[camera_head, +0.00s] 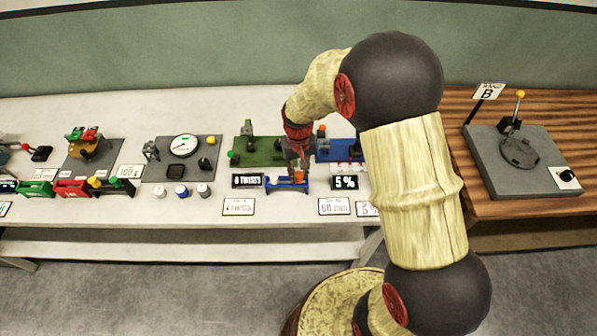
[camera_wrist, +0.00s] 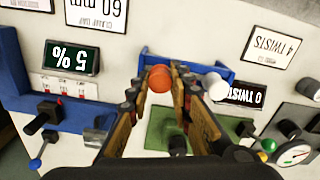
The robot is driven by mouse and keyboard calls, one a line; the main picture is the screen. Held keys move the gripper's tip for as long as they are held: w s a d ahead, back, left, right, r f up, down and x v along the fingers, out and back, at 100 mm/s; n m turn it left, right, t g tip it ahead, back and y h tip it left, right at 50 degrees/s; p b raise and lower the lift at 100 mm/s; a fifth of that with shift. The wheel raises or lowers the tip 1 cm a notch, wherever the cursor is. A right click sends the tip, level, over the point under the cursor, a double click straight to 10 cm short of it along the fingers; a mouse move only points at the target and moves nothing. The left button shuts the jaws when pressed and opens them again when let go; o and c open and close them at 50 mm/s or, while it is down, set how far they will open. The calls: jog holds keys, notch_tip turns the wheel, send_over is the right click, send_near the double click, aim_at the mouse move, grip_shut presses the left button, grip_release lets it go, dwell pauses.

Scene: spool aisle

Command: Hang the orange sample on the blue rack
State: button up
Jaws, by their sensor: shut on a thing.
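The orange sample (camera_wrist: 159,79) shows as a round orange end between my fingertips in the wrist view; in the head view it is a small orange spot (camera_head: 298,177). My gripper (camera_wrist: 161,88) is shut on it, pointing down at the table in the head view (camera_head: 298,162). The blue rack (camera_wrist: 190,66) is a low blue frame just beyond the fingertips; it also shows in the head view (camera_head: 287,188). The sample overlaps the rack in both views; I cannot tell whether it touches or rests on it. A white sample (camera_wrist: 216,86) is at the rack's other end.
A "0 TWISTS" display (camera_head: 247,181) and a "5 %" display (camera_head: 345,183) flank the rack. A green station (camera_head: 262,152) and a blue station (camera_head: 337,150) stand behind it. Several small spools (camera_head: 181,191) stand left. Stand B (camera_head: 527,165) is on the wooden table.

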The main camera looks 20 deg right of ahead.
jog(key=shift+f, duration=0.35)
jog(key=o, duration=1)
jog(key=shift+o, duration=0.2)
jog(key=shift+r, duration=0.1)
notch_tip(320, 180, up, 12)
